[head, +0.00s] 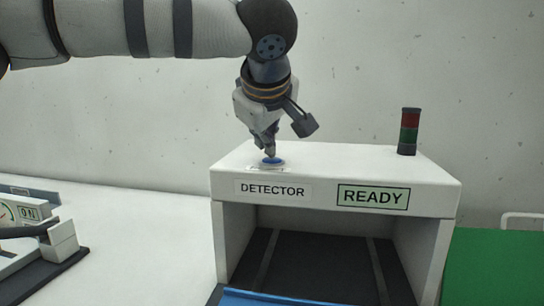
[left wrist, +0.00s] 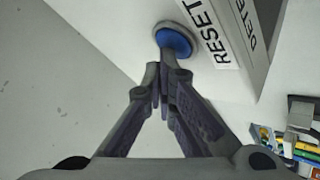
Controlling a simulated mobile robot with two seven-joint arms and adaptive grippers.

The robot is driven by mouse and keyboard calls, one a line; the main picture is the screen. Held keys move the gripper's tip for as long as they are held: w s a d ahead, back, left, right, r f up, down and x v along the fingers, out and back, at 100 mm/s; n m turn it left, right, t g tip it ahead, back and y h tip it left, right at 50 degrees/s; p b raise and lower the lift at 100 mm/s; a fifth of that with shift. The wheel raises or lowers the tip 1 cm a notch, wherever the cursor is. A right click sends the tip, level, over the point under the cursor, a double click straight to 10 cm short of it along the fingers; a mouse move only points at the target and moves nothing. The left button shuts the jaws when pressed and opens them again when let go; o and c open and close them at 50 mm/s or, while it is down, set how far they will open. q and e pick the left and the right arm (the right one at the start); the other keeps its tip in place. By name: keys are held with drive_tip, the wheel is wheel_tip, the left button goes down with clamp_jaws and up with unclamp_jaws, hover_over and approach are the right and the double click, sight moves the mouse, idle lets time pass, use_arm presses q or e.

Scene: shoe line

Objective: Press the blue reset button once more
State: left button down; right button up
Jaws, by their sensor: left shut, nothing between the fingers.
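The blue reset button (head: 271,160) sits in a pale ring on top of the white detector box (head: 330,164). In the left wrist view the button (left wrist: 174,42) lies just beyond my fingertips, beside a RESET label (left wrist: 207,34). My left gripper (head: 270,152) points down over the button with its fingers shut and empty. Its tips (left wrist: 160,72) look at or just above the button; I cannot tell whether they touch it. The box front carries a DETECTOR label (head: 273,189) and a READY sign (head: 373,197). My right gripper is not in view.
A signal tower (head: 409,132) with red and green sections stands at the back right of the box top. The box has a dark open tunnel (head: 310,265) below. A green surface (head: 495,265) lies at the right.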

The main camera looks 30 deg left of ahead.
sight(267, 159)
use_arm(q)
drive_tip(key=shift+f, duration=0.15)
idle(0.3)
drive_tip(key=shift+r, duration=1)
wheel_tip(267, 159, up, 5)
drive_tip(key=shift+f, duration=0.1)
idle(0.6)
